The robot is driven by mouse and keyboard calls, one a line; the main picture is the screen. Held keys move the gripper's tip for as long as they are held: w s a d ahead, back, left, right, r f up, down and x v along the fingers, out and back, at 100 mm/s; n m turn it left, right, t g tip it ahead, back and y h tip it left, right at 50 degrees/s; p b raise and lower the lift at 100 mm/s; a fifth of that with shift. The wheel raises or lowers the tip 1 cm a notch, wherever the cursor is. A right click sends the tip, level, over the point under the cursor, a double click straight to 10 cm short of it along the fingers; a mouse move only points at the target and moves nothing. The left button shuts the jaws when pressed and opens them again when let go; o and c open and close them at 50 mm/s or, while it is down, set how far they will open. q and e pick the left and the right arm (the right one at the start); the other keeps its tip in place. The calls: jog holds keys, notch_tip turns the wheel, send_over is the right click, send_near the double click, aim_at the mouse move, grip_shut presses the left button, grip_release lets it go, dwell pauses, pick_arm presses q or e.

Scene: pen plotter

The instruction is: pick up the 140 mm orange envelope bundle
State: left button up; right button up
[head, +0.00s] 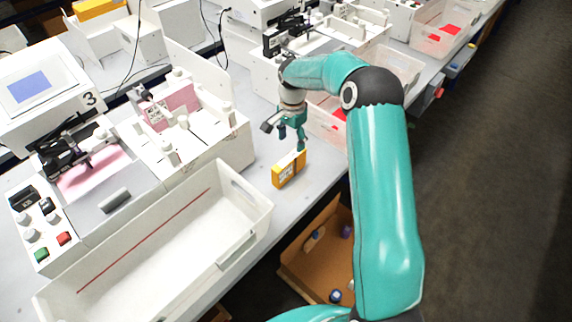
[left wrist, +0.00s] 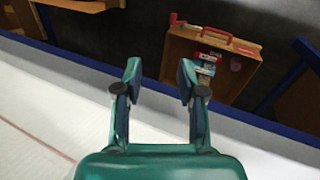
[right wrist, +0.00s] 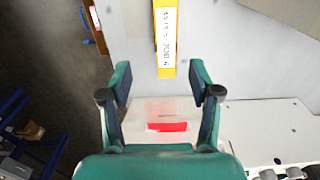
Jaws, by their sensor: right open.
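The orange envelope bundle (head: 289,169) stands on the grey bench top, right of the long white tray. It has a white label with dark print. In the right wrist view the bundle (right wrist: 166,40) lies ahead of the fingertips, roughly in line with the gap between them. My right gripper (head: 291,140) is just above and behind the bundle; in its wrist view (right wrist: 160,80) the fingers are apart with nothing between them. My left gripper (left wrist: 160,80) shows only in its own wrist view, open and empty, near the bench edge.
A long white tray (head: 238,185) with a red line stands left of the bundle. Plotter machines (head: 165,115) fill the bench behind. A clear bin with red items (head: 326,122) is beyond the gripper. An open brown box (head: 318,255) sits below the bench edge.

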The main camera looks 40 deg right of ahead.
aim_at(290, 159)
jog(key=f+b, duration=0.1)
jog(key=f, duration=0.2)
jog(key=f+b, duration=0.1)
jog(key=f, duration=0.2)
jog(key=f+b, duration=0.2)
jog(key=shift+w+a+f, duration=0.1)
jog(key=shift+w+f, duration=0.15)
jog(key=shift+f, duration=0.15)
jog(key=shift+w+f+b, duration=0.15)
jog(key=shift+f+b, duration=0.3)
jog(key=shift+f, duration=1)
jog(key=shift+w+f+b, duration=0.1)
jog(key=shift+f+b, duration=0.35)
jog(key=shift+f, duration=1)
jog(key=shift+r, duration=0.1)
grip_shut()
